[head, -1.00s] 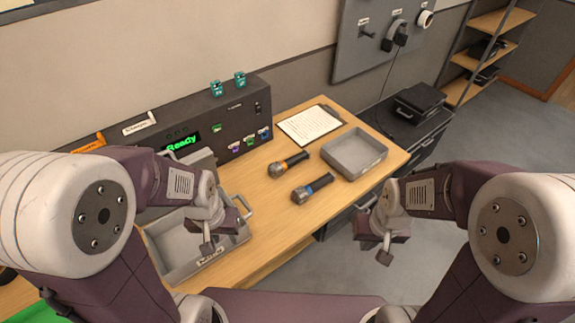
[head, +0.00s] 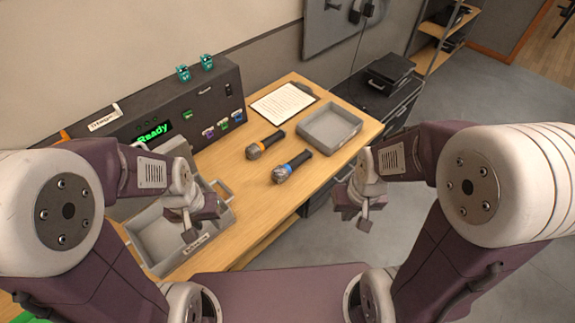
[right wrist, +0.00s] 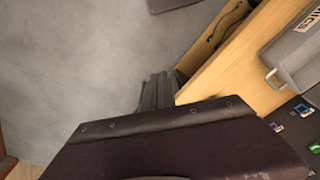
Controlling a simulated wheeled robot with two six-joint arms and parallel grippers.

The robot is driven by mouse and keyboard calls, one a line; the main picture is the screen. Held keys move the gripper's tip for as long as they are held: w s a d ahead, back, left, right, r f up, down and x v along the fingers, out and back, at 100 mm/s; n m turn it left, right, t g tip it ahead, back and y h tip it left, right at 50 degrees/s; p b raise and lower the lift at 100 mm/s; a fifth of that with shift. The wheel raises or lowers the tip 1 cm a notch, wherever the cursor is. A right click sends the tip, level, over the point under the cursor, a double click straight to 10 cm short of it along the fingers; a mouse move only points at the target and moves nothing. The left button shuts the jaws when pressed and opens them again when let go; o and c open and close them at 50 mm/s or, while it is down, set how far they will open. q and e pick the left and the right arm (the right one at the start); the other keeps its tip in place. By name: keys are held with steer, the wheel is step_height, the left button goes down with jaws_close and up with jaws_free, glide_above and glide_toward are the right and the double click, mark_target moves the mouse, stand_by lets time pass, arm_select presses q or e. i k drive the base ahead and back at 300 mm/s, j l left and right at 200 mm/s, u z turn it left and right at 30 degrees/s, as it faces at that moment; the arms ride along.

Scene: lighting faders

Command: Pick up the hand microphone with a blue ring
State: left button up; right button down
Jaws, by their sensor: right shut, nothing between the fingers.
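The hand microphone with a blue ring (head: 292,166) lies on the wooden table in the head view, its silver head pointing down-left and its dark handle up-right. A similar microphone with an orange ring (head: 265,146) lies just behind it to the left. My left gripper (head: 189,233) hangs over the near grey tray, left of both microphones; its finger gap is too small to make out. My right gripper (head: 363,223) is shut and empty, off the table's right edge, to the right of and apart from the blue-ringed microphone.
The near grey tray (head: 157,262) carries a label and a handle. Another grey tray (head: 350,142) and a clipboard (head: 284,103) lie behind the microphones. A dark console (head: 160,110) reading "Ready" lines the wall. A dark cabinet (head: 388,97) stands beyond the table. Floor is open at right.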

mark_target(280, 174)
steer(key=i+l+u, duration=0.15)
steer(key=l+u, duration=0.2)
steer(key=u, duration=0.15)
steer(key=i+l+u, duration=0.1)
steer(key=l+u, duration=0.6)
steer(key=u, duration=0.25)
steer(key=l+u, duration=0.45)
steer(key=k+l+u, duration=0.1)
steer(key=l+u, duration=0.25)
steer(key=u, duration=0.15)
